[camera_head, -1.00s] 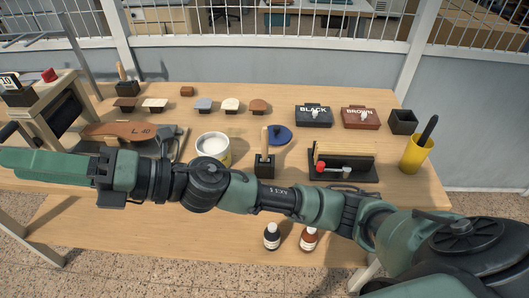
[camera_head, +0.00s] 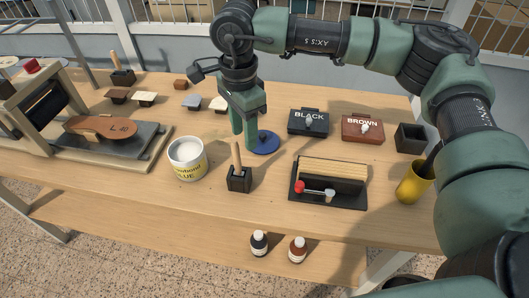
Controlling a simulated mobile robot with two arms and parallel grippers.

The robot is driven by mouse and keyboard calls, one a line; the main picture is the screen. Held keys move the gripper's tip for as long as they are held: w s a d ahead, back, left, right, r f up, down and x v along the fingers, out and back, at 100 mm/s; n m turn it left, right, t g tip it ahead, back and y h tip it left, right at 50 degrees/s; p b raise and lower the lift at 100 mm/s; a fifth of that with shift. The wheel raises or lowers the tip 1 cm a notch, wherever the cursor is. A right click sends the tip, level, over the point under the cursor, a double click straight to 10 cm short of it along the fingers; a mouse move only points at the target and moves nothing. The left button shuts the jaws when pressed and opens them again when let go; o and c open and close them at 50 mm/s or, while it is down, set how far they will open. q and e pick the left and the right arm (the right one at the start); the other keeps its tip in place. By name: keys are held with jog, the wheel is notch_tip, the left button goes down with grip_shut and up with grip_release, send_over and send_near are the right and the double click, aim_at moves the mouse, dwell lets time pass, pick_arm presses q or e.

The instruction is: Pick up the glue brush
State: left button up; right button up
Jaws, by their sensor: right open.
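A brush with a light wooden handle (camera_head: 237,157) stands upright in a small black holder (camera_head: 239,180) near the front middle of the table. The white glue pot (camera_head: 187,165) with a yellow label is just left of it, open, with pale glue inside. My right gripper (camera_head: 244,143) points down with its two green fingers apart and empty. In the picture it sits just above the brush handle's top; their exact gap in depth is unclear. A second wooden-handled brush (camera_head: 115,62) stands in a black holder (camera_head: 122,77) at the back left. My left gripper is not in view.
A blue lid (camera_head: 265,143) lies beside the right gripper. A rack with a red knob (camera_head: 330,185), BLACK (camera_head: 308,122) and BROWN (camera_head: 362,128) pads and a yellow cup (camera_head: 413,183) are to the right. The leather sole (camera_head: 101,127) lies on the press at left.

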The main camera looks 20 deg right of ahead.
aim_at(232, 145)
jog(key=a+f+p, duration=0.1)
jog(key=a+f, duration=0.1)
jog(key=a, duration=0.1)
jog(key=shift+s+f+p, duration=0.3)
jog(key=shift+p, duration=0.05)
jog(key=f, duration=0.1)
jog(key=f+p, duration=0.1)
jog(key=f, duration=0.1)
jog(key=shift+w+d, duration=0.15)
jog(key=shift+d, duration=0.1)
jog(key=shift+d+f+p, duration=0.2)
jog(key=shift+f+p, duration=0.15)
jog(key=shift+f, duration=0.35)
jog(key=shift+a, duration=0.2)
jog(key=shift+c, duration=0.6)
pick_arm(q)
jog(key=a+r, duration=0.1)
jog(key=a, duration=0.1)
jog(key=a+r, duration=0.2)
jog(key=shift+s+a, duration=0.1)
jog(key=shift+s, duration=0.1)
pick_arm(e)
grip_shut()
